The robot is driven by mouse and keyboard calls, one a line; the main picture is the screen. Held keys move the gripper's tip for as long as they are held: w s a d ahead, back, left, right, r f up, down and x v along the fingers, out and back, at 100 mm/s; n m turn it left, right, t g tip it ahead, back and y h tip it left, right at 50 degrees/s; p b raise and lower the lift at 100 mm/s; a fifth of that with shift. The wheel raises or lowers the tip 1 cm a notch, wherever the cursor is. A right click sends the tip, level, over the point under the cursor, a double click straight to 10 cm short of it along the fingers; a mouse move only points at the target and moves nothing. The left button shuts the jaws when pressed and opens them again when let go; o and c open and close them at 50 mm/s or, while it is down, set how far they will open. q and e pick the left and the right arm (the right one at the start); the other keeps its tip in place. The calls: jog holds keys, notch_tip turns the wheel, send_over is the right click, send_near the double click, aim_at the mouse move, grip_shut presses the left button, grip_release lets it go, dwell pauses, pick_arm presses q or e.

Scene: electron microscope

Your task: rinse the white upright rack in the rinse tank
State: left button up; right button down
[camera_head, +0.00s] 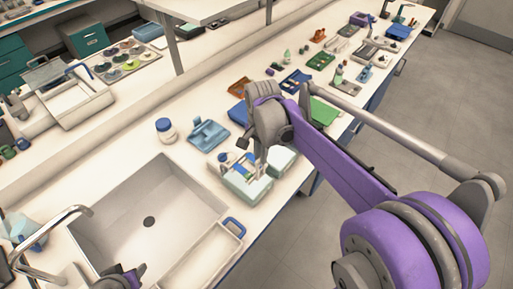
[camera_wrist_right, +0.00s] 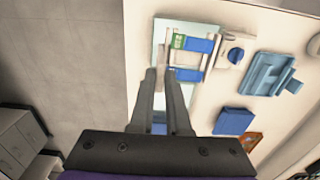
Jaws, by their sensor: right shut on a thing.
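The white upright rack (camera_wrist_right: 188,58) shows in the right wrist view as a pale frame with blue and green pieces in it. In the head view it stands over a pale green-white block (camera_head: 243,186), partly hidden by my gripper. My right gripper (camera_head: 262,168) reaches down onto it; in the wrist view its fingers (camera_wrist_right: 165,72) are closed together at the rack's near side. I cannot tell whether the rack is lifted. A sunken white basin with a drain (camera_head: 120,208), which looks like the rinse tank, lies left of the rack. Part of my left arm (camera_head: 130,279) shows at the bottom edge.
A metal faucet (camera_head: 65,216) reaches over the basin's left side. A white tray with a blue handle (camera_head: 205,262) lies along its right side. A white jar with a blue lid (camera_head: 165,130) and a blue holder (camera_head: 208,134) stand behind. The bench edge is close on the right.

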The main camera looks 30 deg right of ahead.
aim_at(261, 177)
jog(key=shift+s+f, duration=0.3)
jog(key=shift+f, duration=0.15)
jog(key=shift+f+b, duration=0.35)
jog(key=shift+b, duration=0.1)
pick_arm(q)
jog(key=shift+s+f+b, duration=0.45)
jog(key=shift+f+b, duration=0.4)
jog(key=shift+f, duration=0.45)
jog(key=shift+s+f+b, duration=0.4)
jog(key=shift+f+b, duration=0.45)
jog(key=shift+f, duration=0.4)
jog(key=shift+s+f+b, duration=0.45)
jog(key=shift+f+b, duration=0.4)
jog(key=shift+f, duration=0.45)
pick_arm(e)
jog(key=shift+w+f, duration=0.1)
jog(key=shift+f, duration=4.2)
